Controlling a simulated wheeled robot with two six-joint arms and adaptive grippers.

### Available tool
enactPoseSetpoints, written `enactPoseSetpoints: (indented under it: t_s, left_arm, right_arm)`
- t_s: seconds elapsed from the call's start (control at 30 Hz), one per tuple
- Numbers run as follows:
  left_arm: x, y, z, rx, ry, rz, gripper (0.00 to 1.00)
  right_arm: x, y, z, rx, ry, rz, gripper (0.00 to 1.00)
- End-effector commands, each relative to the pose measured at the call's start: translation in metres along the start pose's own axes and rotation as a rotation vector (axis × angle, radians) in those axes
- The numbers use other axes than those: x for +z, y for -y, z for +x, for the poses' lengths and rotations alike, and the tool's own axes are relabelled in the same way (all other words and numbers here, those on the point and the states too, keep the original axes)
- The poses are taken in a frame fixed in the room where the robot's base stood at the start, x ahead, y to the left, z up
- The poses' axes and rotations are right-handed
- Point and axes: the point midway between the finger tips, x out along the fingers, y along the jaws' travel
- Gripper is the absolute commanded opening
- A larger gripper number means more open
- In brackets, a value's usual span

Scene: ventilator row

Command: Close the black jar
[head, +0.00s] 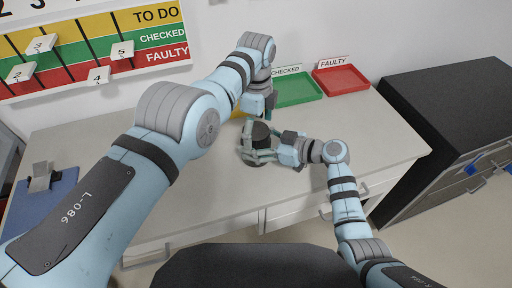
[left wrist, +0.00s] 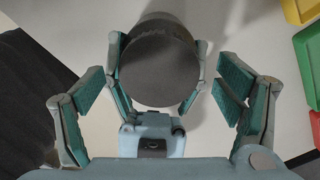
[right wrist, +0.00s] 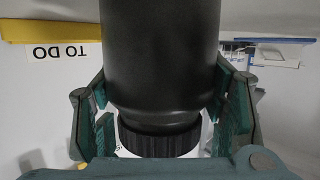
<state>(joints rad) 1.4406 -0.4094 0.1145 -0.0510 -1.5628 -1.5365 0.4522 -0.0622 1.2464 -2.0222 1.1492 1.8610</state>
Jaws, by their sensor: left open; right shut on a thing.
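The black jar (right wrist: 160,55) stands upright on the table, gripped around its body by my right gripper (head: 258,152). In the right wrist view, which is upside down, my right gripper's fingers (right wrist: 162,105) press on both sides of the jar. A ribbed dark lid (right wrist: 160,143) sits on the jar's neck; how tightly it is seated cannot be told. The lid's round top also shows in the left wrist view (left wrist: 160,65). My left gripper (left wrist: 160,105) is open above the jar, its fingers wide apart and clear of the lid.
A green tray (head: 296,90) and a red tray (head: 341,80) lie at the back of the table (head: 380,140). A yellow tray (right wrist: 50,30) is partly hidden. A black cabinet (head: 440,100) stands at the right.

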Motion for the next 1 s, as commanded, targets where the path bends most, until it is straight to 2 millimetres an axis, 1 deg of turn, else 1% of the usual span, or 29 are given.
enactPoseSetpoints:
  t_s: [0.07,0.17,0.27,0.4,0.53,0.67,0.87,0.9,0.97,1.0]
  left_arm:
    - [0.0,0.0,-0.001,0.0,0.0,0.0,0.86]
    - [0.0,0.0,-0.008,-0.001,0.001,0.0,0.86]
    - [0.001,0.0,-0.024,-0.001,0.002,0.0,0.86]
    - [0.0,0.001,-0.049,-0.003,0.001,0.0,0.86]
    - [0.0,0.001,-0.067,-0.002,0.0,0.0,0.86]
    - [0.0,0.0,-0.075,0.0,0.0,0.0,0.86]
    - [0.0,0.0,-0.075,0.0,0.0,0.0,0.86]
    - [0.0,0.0,-0.075,0.0,0.0,0.0,0.86]
    - [0.0,0.0,-0.075,0.0,0.0,0.0,0.86]
    - [0.0,0.0,-0.075,0.0,0.0,0.0,0.86]
  right_arm:
    - [0.0,0.0,0.0,0.0,0.0,0.0,0.0]
    - [0.0,0.0,0.0,0.001,0.001,0.0,0.0]
    - [0.0,0.0,0.0,0.001,0.001,0.0,0.0]
    - [0.0,0.0,0.0,0.001,0.001,0.0,0.0]
    - [0.0,0.0,0.0,0.001,0.001,0.0,0.0]
    - [0.0,0.0,0.0,0.001,0.001,0.0,0.0]
    - [0.0,0.0,0.0,0.001,0.001,0.0,0.0]
    - [0.0,0.0,0.0,0.001,0.001,0.0,0.69]
    - [0.0,0.0,0.0,0.001,0.001,0.0,0.78]
    - [0.0,0.0,0.0,0.001,0.0,0.0,0.85]
